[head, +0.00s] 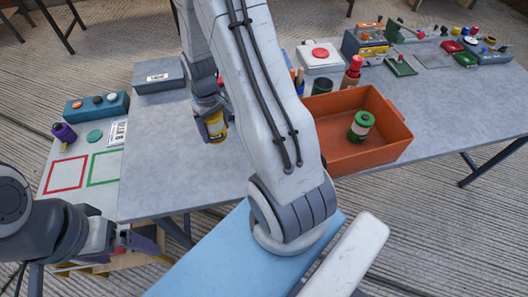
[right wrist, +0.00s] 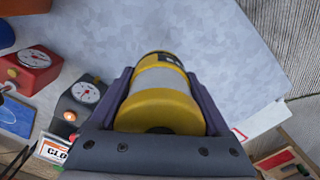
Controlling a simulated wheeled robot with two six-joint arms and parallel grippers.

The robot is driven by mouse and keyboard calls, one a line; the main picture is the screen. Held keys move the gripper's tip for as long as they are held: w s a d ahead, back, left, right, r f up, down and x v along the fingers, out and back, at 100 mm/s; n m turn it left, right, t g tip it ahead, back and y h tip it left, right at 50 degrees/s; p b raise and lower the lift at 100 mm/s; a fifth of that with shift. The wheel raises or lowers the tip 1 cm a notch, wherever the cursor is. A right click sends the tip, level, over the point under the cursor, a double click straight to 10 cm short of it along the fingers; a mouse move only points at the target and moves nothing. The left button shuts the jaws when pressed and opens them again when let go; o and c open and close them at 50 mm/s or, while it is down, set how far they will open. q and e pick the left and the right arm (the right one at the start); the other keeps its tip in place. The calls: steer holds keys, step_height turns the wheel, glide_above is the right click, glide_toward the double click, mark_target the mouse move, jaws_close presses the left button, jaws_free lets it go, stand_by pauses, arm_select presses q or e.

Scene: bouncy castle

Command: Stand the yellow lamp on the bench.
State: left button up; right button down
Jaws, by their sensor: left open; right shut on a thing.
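The yellow lamp (head: 216,126), a yellow cylinder with a pale grey band, is held in my right gripper (head: 209,112) over the grey bench (head: 190,180) in the head view. In the right wrist view the lamp (right wrist: 160,100) sits between the two purple fingers, with a yellow end towards the camera and the grey bench top (right wrist: 215,45) beyond it. I cannot tell whether the lamp touches the bench. My left gripper (head: 143,243) is open and empty, low at the left near the bench's front edge. My right arm hides part of the bench.
An orange crate (head: 377,160) holding a green-capped can (head: 360,126) stands right of my right arm. A grey box (head: 160,76) lies at the back left. A board with red and green outlined squares (head: 67,172) is at the left. The bench's front left is clear.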

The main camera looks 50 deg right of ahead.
steer(key=shift+s+d, duration=0.3)
steer(key=shift+d, duration=0.35)
steer(key=p, duration=0.3)
glide_above(193, 168)
step_height(193, 168, down, 7)
steer(key=shift+s+d+r, duration=0.1)
steer(key=shift+f, duration=0.25)
step_height(193, 168, down, 3)
steer(key=shift+f+p, duration=0.1)
steer(key=shift+p, duration=0.2)
steer(key=shift+f, duration=0.3)
steer(key=shift+f, duration=0.15)
jaws_free()
step_height(193, 168, up, 12)
steer(key=b, duration=0.2)
